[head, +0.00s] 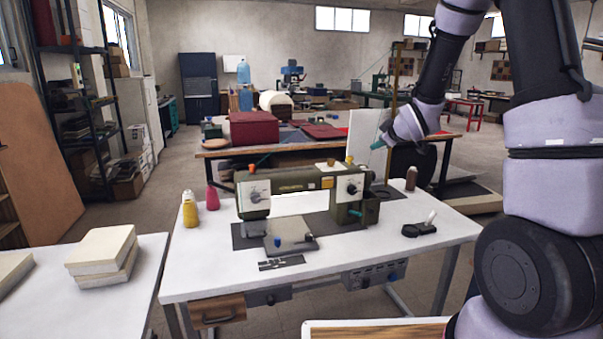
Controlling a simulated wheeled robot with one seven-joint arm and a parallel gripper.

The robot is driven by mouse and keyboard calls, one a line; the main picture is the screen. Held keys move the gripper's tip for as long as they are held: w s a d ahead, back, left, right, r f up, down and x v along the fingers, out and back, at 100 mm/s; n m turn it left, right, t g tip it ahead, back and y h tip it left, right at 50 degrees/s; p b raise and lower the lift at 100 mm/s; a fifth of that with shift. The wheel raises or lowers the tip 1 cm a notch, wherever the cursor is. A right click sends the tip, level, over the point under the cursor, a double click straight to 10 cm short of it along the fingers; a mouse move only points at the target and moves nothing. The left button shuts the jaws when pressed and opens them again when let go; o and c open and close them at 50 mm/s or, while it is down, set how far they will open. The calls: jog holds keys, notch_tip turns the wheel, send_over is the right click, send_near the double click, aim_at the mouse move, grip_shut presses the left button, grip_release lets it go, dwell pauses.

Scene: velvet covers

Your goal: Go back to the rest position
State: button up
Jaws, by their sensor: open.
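My gripper (381,136) shows right of the middle, at the end of my arm, which comes down from the upper right. It points to the left, with teal tips, and is open with nothing seen between its fingers. It appears in front of a white upright panel (362,128), above and beyond the right end of the green sewing machine (297,190). It appears clear of the white sewing table (195,262). Part of my arm runs out of the top of the picture.
A yellow bottle (190,212) and a pink bottle (212,199) stand left of the machine. A black tape dispenser (418,229) lies on the right. Stacked cream blocks (103,250) lie on a left table. A wooden table (225,153) with dark red covers (254,129) stands behind.

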jog(key=s+d+r+m+g+h, duration=0.1)
jog(key=s+d+r+m, duration=0.1)
jog(key=s+r+m, duration=0.35)
jog(key=s+d+r+m+g+h, duration=0.1)
jog(key=s+d+r+m+g, duration=0.15)
jog(key=s+r, duration=0.55)
jog(key=s+a+m+g+y, duration=0.1)
jog(key=s+a+m, duration=0.1)
jog(key=s, duration=0.9)
jog(key=s+a+m+y, duration=0.1)
jog(key=s+m, duration=0.3)
jog(key=s, duration=0.7)
jog(key=shift+a+r+g, duration=0.35)
jog(key=shift+a+r, duration=0.05)
jog(key=shift+a, duration=0.15)
